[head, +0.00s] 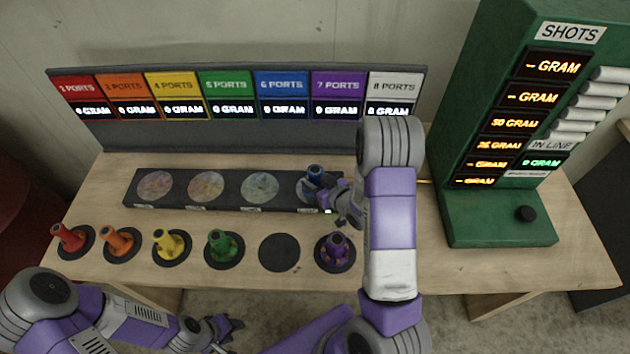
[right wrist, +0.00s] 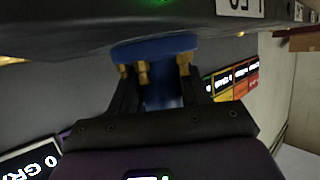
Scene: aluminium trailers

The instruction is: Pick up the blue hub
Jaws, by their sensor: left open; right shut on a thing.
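The blue hub (head: 315,172) is at the right end of the long black box, over its rightmost round disc. I cannot tell whether its base touches the disc. My right gripper (head: 327,188) is shut on the blue hub and partly covers it and the disc. In the right wrist view the fingers (right wrist: 160,88) sit either side of the hub's blue stem, below brass-coloured fittings on its blue flange (right wrist: 155,48). My left gripper (head: 224,328) is open and empty, low in front of the table's front edge.
Red (head: 70,237), orange (head: 119,241), yellow (head: 171,244), green (head: 224,246) and purple (head: 335,250) hubs stand on black pads. One black pad (head: 279,252) between green and purple is empty. A ports sign (head: 240,135) stands behind; a green SHOTS machine (head: 470,190) stands right.

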